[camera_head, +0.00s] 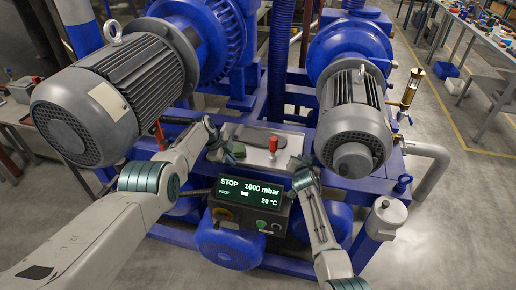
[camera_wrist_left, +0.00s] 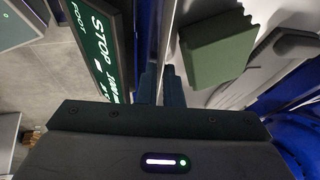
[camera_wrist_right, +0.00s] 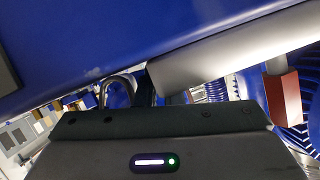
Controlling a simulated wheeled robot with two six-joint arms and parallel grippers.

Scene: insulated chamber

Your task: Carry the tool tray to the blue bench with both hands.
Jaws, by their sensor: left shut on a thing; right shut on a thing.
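The tool tray (camera_head: 255,157) is pale and shallow, among the blue machinery behind the display box. It holds a flat grey tool (camera_head: 262,136), a green block (camera_head: 238,149) and an upright red-handled piece (camera_head: 272,146). My left gripper (camera_head: 217,143) is shut on the tray's left side; in the left wrist view its fingers (camera_wrist_left: 160,85) meet the thin tray wall beside the green block (camera_wrist_left: 218,48). My right gripper (camera_head: 303,178) is shut at the tray's right side; its fingers (camera_wrist_right: 146,92) are mostly hidden in the right wrist view. I cannot make out a blue bench.
A display box (camera_head: 247,204) reading STOP, 1000 mbar, 20 °C stands in front of the tray. Large grey motors (camera_head: 115,100) and (camera_head: 353,120) flank it closely. A cluttered worktable (camera_head: 480,30) stands far right. Grey floor (camera_head: 450,200) is open at the right.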

